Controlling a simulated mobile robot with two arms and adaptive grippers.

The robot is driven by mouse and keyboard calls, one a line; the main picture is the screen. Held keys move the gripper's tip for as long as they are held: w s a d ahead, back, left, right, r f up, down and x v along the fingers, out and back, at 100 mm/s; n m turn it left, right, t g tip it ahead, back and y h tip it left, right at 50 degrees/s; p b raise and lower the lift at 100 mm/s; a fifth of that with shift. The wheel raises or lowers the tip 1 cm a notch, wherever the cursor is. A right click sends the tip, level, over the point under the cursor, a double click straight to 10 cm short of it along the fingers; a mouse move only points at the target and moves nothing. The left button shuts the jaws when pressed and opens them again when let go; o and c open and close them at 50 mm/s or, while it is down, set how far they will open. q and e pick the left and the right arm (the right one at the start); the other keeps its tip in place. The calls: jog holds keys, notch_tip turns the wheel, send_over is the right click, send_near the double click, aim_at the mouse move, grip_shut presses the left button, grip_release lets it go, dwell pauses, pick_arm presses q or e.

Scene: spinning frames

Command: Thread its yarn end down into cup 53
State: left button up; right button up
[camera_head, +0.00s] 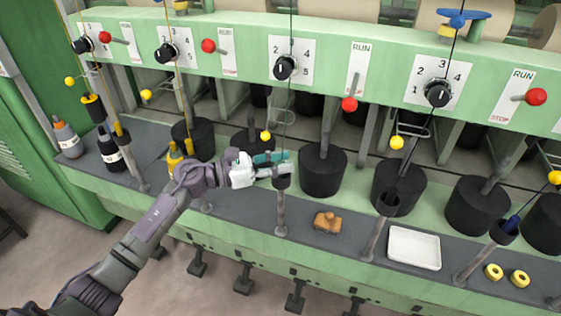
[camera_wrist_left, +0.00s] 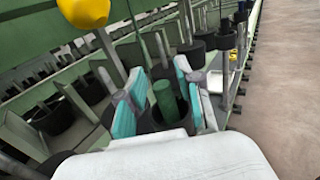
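My left gripper (camera_head: 275,163) is at a small dark cup (camera_head: 282,181) on a grey post in the middle of the front row. No number is readable on this cup. A thin dark-green yarn (camera_head: 287,105) hangs from above down to the fingers. In the left wrist view, the teal-padded fingers (camera_wrist_left: 158,98) stand apart on either side of a thick green yarn end (camera_wrist_left: 164,101). Gaps show between it and the pads. The yarn end appears to stand in the dark cup (camera_wrist_left: 182,108); its lower tip is hidden. My right gripper is not in view.
Neighbouring posts carry cups, one (camera_head: 388,203) to the right. Black cans (camera_head: 323,172) stand behind. A brown wooden block (camera_head: 327,222), a white tray (camera_head: 414,247) and yellow rings (camera_head: 494,272) lie on the ledge. Yellow balls, such as one near the gripper (camera_head: 265,135), hang above.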

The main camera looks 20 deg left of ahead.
pick_arm(q)
jog(key=shift+o, duration=0.3)
jog(key=shift+a, duration=0.1)
jog(key=v, duration=1.2)
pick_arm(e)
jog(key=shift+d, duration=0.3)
